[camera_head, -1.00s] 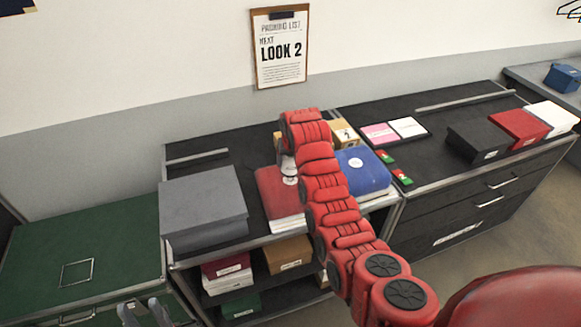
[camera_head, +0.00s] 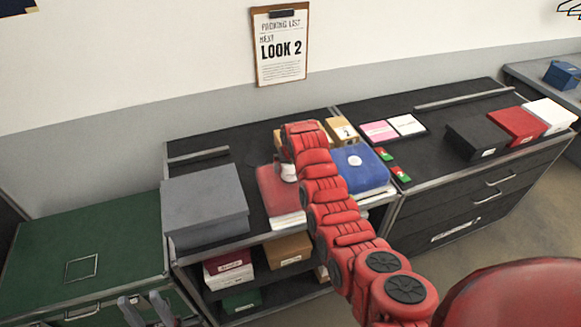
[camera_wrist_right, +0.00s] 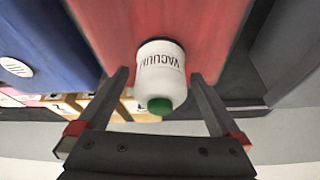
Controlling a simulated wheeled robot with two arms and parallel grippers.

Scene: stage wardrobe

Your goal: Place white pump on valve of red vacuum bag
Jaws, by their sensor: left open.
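The red vacuum bag (camera_head: 270,190) lies on the dark worktop between a grey box and a blue bag. The white pump (camera_wrist_right: 160,72), with "VACUUM" lettering and a green end, appears to stand on the red bag (camera_wrist_right: 212,22). Its base hides the valve, so I cannot tell how exactly it sits there. My right gripper (camera_wrist_right: 161,80) has a finger on each side of the pump, with gaps showing between. In the head view the pump (camera_head: 289,173) is partly hidden by my right arm. My left gripper (camera_head: 146,305) is open and empty at the lower left.
A grey box (camera_head: 204,200) stands left of the red bag. The blue bag (camera_head: 365,178) with a white valve lies close on the right. Small cardboard boxes (camera_head: 342,131) are behind. A green case (camera_head: 40,260) fills the left.

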